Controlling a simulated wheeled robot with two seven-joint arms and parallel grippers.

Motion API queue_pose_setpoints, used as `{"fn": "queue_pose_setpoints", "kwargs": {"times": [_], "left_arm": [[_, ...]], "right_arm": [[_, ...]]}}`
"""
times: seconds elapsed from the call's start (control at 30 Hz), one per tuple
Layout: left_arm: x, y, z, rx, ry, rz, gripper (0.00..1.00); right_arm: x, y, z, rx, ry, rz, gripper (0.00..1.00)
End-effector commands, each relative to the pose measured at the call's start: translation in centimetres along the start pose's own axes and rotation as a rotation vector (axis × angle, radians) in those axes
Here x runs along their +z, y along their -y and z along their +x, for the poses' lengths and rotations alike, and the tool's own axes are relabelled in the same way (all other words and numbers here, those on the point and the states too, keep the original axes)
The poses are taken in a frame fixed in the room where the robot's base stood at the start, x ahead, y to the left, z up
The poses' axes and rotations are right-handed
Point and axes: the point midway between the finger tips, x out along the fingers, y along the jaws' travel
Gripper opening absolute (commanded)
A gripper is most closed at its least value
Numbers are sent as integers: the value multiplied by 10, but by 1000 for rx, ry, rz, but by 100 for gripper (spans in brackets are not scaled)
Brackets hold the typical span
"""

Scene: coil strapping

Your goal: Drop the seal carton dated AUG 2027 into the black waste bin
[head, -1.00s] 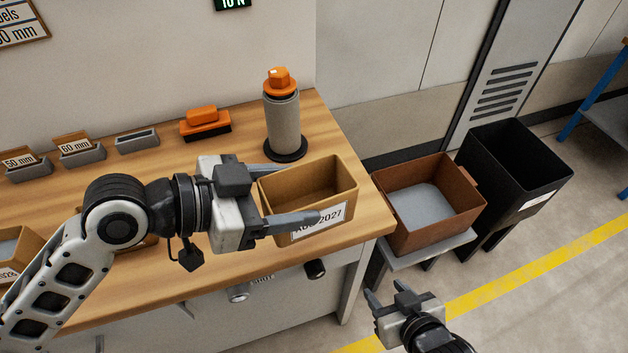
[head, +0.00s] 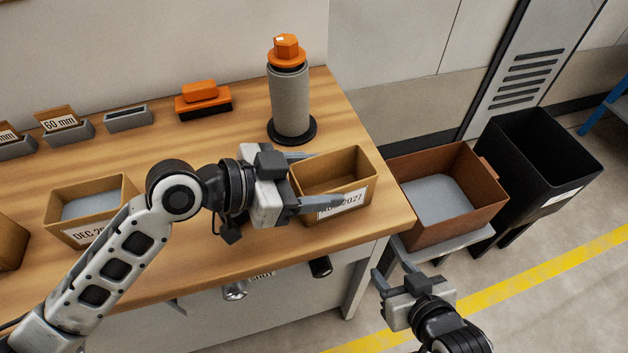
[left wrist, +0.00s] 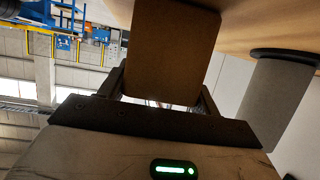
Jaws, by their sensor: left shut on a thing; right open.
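The tan seal carton dated AUG 2027 (head: 350,206) is at the right end of the wooden bench, upright and open-topped. My left gripper (head: 318,180) is shut on it, one finger along each side. One finger covers part of the date label. In the left wrist view the carton (left wrist: 172,50) fills the space between the fingers. I cannot tell whether it clears the bench top. The black waste bin (head: 512,185) stands on the floor at the far right, open at the top. My right gripper (head: 392,275) is open and empty in front of the bench.
A brown bin (head: 470,213) with a grey bottom sits on a stand between the bench and the black bin. A grey post with an orange top (head: 289,100) stands behind the carton. Another carton, labelled DEC (head: 120,190), is on the bench (head: 210,255) at left.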

Motion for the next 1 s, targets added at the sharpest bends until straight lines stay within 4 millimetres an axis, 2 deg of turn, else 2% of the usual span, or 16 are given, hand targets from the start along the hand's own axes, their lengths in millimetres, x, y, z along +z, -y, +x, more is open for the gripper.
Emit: {"fn": "queue_pose_setpoints", "kwargs": {"times": [0.2, 0.23, 0.3, 0.87, 1.0], "left_arm": [[2, 0, 1, 1, 1, 0, 8], [1, 0, 0, 1, 1, 0, 71], [1, 0, 0, 1, 1, 0, 84], [5, -1, 2, 1, -1, -1, 84], [5, 0, -22, 0, 5, 6, 84]], "right_arm": [[4, 0, 0, -1, 5, -4, 49], [3, 0, -1, -1, 5, -4, 49], [3, 0, -1, -1, 5, -4, 49], [8, 0, 3, 0, 2, 0, 49], [9, 1, 4, -1, 6, 3, 49]]}}
